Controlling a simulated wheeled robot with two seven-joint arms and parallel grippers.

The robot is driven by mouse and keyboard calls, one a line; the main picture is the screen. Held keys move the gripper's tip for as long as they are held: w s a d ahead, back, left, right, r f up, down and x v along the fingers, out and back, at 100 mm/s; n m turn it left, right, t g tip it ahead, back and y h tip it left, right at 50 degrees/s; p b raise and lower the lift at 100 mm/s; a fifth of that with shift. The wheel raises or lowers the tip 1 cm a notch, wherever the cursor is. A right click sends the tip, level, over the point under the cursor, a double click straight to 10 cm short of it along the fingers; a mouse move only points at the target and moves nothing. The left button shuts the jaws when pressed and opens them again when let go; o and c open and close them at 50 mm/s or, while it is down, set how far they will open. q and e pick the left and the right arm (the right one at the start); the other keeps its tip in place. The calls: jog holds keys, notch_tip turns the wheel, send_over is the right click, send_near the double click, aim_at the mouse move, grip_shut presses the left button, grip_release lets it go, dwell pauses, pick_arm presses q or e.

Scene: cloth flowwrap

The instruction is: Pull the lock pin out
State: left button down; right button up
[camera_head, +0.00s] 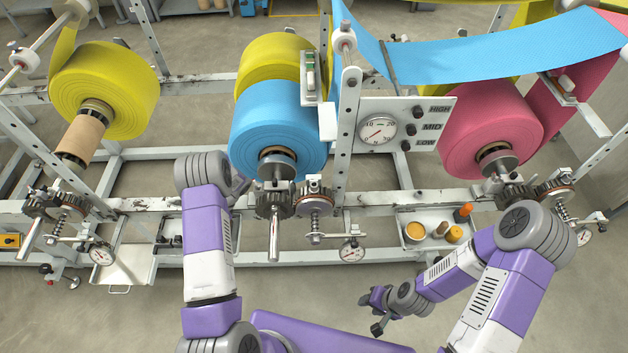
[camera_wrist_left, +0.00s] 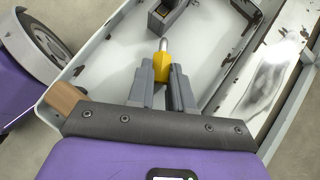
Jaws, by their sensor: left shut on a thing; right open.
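In the left wrist view my left gripper (camera_wrist_left: 163,76) is shut on a small yellow piece (camera_wrist_left: 161,66) with a bright metal tip, which looks like a pin. The tip points toward a dark grey slotted block (camera_wrist_left: 172,16) and appears clear of it. In the head view the left gripper is hidden behind my left arm, near the middle roll stand. My right gripper (camera_head: 369,314) is open and empty, low over the floor in front of the machine.
In the head view a blue roll (camera_head: 275,118), a pink roll (camera_head: 490,125) and yellow rolls hang on spindles. A tray (camera_head: 400,240) of small containers sits at the frame's right. A metal shaft (camera_head: 274,235) sticks out near the left arm.

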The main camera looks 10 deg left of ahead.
pick_arm(q)
jog(key=c, duration=0.9)
grip_release()
jog(key=shift+c, duration=0.2)
jog(key=p+v, duration=0.2)
jog(key=v, duration=0.5)
jog(key=shift+w+d+r, duration=0.15)
jog(key=shift+r, duration=0.1)
